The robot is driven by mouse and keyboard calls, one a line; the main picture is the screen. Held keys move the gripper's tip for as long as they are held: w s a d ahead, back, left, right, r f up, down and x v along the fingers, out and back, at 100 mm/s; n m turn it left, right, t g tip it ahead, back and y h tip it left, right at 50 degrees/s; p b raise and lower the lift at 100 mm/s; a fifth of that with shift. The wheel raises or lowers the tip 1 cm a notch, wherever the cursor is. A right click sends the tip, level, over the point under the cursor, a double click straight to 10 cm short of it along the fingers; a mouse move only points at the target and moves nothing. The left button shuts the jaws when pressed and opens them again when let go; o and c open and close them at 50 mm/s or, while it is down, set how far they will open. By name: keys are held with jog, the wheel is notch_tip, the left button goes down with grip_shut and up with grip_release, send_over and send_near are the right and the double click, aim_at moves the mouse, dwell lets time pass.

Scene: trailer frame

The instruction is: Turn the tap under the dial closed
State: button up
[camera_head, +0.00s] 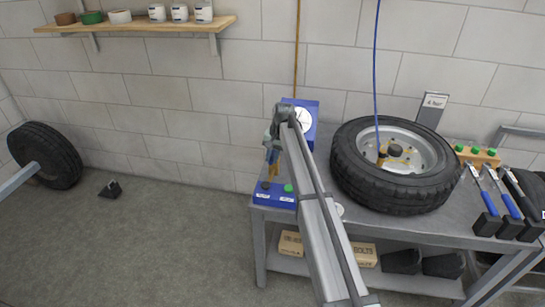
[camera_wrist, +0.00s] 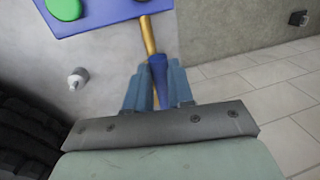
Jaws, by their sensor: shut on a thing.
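The dial (camera_head: 303,118) has a white round face on a blue panel at the back left of the bench, partly behind my arm. The tap shows in the wrist view as a brass stem (camera_wrist: 148,38) with a blue handle (camera_wrist: 158,75), reaching out from the edge of the blue panel. My gripper (camera_wrist: 156,85) is shut on the tap's blue handle, one finger on each side. In the head view my gripper (camera_head: 271,158) is small and in front of the panel's left side. The tap's exact angle is hard to tell there.
A blue base (camera_head: 272,198) with labels and a green button (camera_head: 288,188) is just below my gripper. A tyre (camera_head: 365,180) lies on the bench to the right, with a blue hose rising from its wheel. Tools (camera_head: 500,195) lie farther right. The floor left of the bench is mostly clear.

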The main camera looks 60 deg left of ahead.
jog(key=shift+w, duration=0.1)
grip_shut()
jog(key=w+n+h, duration=0.3)
jog(key=w+n, duration=0.5)
jog(key=n, duration=1)
jog(key=shift+a, duration=0.35)
dwell(0.4)
jog(key=o, duration=0.8)
grip_release()
jog(key=shift+o, duration=0.2)
jog(key=shift+r, duration=0.1)
